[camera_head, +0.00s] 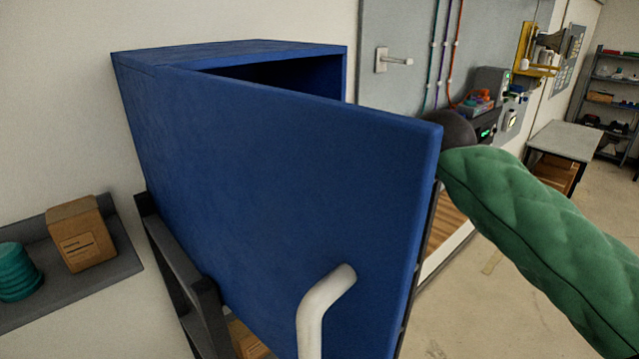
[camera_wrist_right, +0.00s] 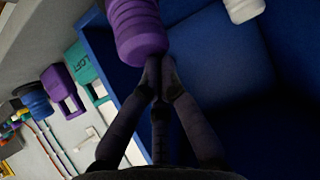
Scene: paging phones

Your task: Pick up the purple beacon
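A purple ribbed cylinder (camera_wrist_right: 140,32), which looks like the beacon, is at the top of the right wrist view inside the blue cabinet (camera_wrist_right: 245,130). My right gripper (camera_wrist_right: 158,62) has its dark fingers drawn together, with the tips right at the cylinder's lower edge. I cannot tell whether they touch it, and no part of it shows between them. In the head view the blue cabinet's door (camera_head: 270,185) stands partly open and hides my right gripper and the beacon. My green-sleeved right arm reaches behind the door from the right. My left gripper is in neither view.
A white object (camera_wrist_right: 243,9) is near the cylinder. A white handle (camera_head: 325,305) sticks out from the door. A cardboard box (camera_head: 82,234) and a teal ribbed object (camera_head: 18,272) sit on a grey shelf (camera_head: 70,293). Open floor lies to the right.

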